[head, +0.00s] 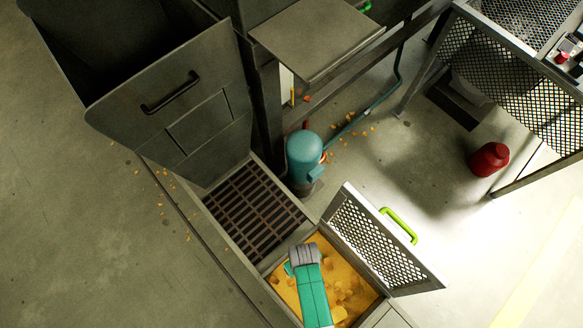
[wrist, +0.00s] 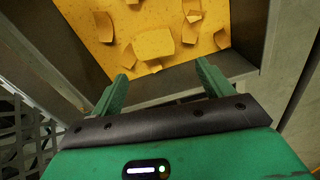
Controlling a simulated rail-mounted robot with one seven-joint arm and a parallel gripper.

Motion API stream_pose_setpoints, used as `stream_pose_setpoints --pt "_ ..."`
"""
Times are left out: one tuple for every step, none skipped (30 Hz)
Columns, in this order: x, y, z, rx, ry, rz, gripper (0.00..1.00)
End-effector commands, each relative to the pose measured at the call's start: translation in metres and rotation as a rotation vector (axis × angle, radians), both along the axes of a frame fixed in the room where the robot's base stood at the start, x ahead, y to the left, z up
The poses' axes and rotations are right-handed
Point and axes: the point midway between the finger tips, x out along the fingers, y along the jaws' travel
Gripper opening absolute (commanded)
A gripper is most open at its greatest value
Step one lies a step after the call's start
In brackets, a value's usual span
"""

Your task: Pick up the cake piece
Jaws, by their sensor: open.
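Several flat yellow-orange cake pieces lie in an open metal bin. In the wrist view the largest piece (wrist: 154,42) lies near the middle of the bin floor, beyond my fingertips, with smaller pieces around it. In the head view a bright yellow piece (head: 338,313) shows beside my arm. Which piece the task means I cannot tell. My gripper (wrist: 162,72) is open and empty, its two green fingers spread over the bin's near wall and apart from the pieces. In the head view my gripper (head: 289,268) is over the bin, mostly hidden by my arm.
The bin's rim (wrist: 185,82) runs beneath my fingers. A raised mesh lid with a green handle (head: 399,226) stands at the bin's right. A floor grate (head: 252,208), a teal motor (head: 304,158) and a large grey hopper (head: 175,95) are behind. A red container (head: 488,160) stands farther right.

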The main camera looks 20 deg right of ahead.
Motion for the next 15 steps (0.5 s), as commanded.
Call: stream_pose_setpoints --pt "-0.006 0.001 -0.006 0.003 0.012 0.0 0.79" --pt "-0.007 0.001 -0.005 0.004 0.014 0.001 0.79" --pt "-0.007 0.001 -0.005 0.004 0.015 0.001 0.79" --pt "-0.007 0.001 -0.005 0.004 0.014 0.001 0.79" --pt "-0.006 0.001 -0.006 0.004 0.014 0.001 0.79" --pt "-0.006 0.001 -0.01 0.004 0.014 0.001 0.79" --pt "-0.006 0.001 -0.014 0.004 0.014 0.001 0.79" --pt "-0.005 0.001 -0.019 0.004 0.013 0.001 0.79" --pt "-0.005 0.001 -0.025 0.003 0.012 0.001 0.79" --pt "-0.005 0.001 -0.029 0.003 0.012 0.001 0.79" --pt "-0.005 0.001 -0.031 0.003 0.012 0.001 0.79" --pt "-0.005 0.0 -0.031 0.003 0.012 0.001 0.79" --pt "-0.005 0.0 -0.03 0.003 0.011 0.001 0.79" --pt "-0.005 0.0 -0.03 0.003 0.011 0.001 0.79" --pt "-0.005 0.0 -0.033 0.003 0.011 0.0 0.79"
